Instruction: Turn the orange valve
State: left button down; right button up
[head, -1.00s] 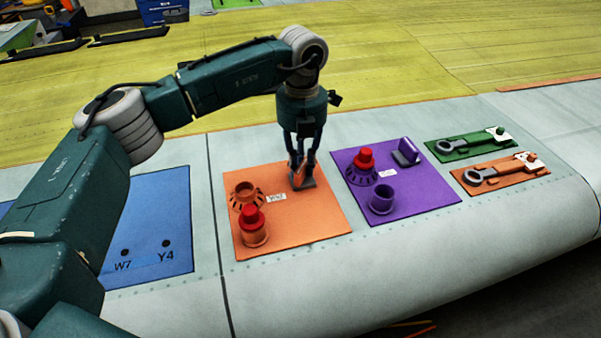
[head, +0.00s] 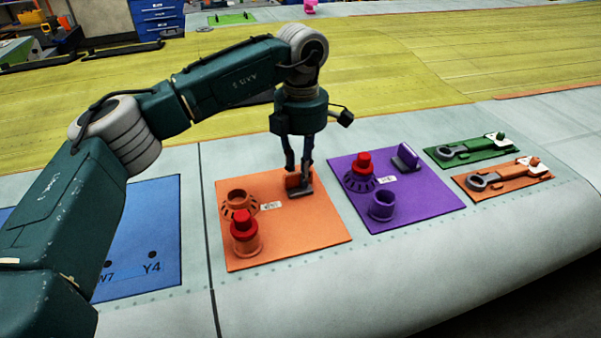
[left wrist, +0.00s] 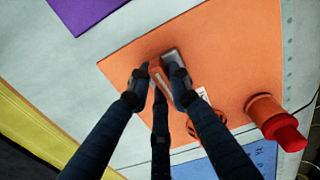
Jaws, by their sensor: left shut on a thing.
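The orange valve (head: 293,182) stands at the back right of the orange panel (head: 315,230) in the head view, with an orange handle on a grey base. My left gripper (head: 298,172) points down at it and is shut on the handle. In the left wrist view the fingertips (left wrist: 159,76) sit on both sides of the valve handle (left wrist: 157,79), and the grey base (left wrist: 171,56) shows just beyond. The fingers partly hide the handle. My right gripper is not in view.
A red-capped orange fitting (head: 244,238) and an open orange fitting (head: 238,205) stand left of the valve. The purple panel (head: 420,205) with its own fittings lies to the right. Green (head: 470,149) and orange (head: 510,185) wrench plates lie further right.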

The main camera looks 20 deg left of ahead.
pick_arm(q)
jog(key=shift+w+r+m, duration=0.1)
jog(key=shift+r+m, duration=0.05)
jog(key=shift+m, duration=0.35)
jog(key=c, duration=1.6)
grip_release()
jog(key=shift+o, duration=0.2)
notch_tip(320, 180, up, 12)
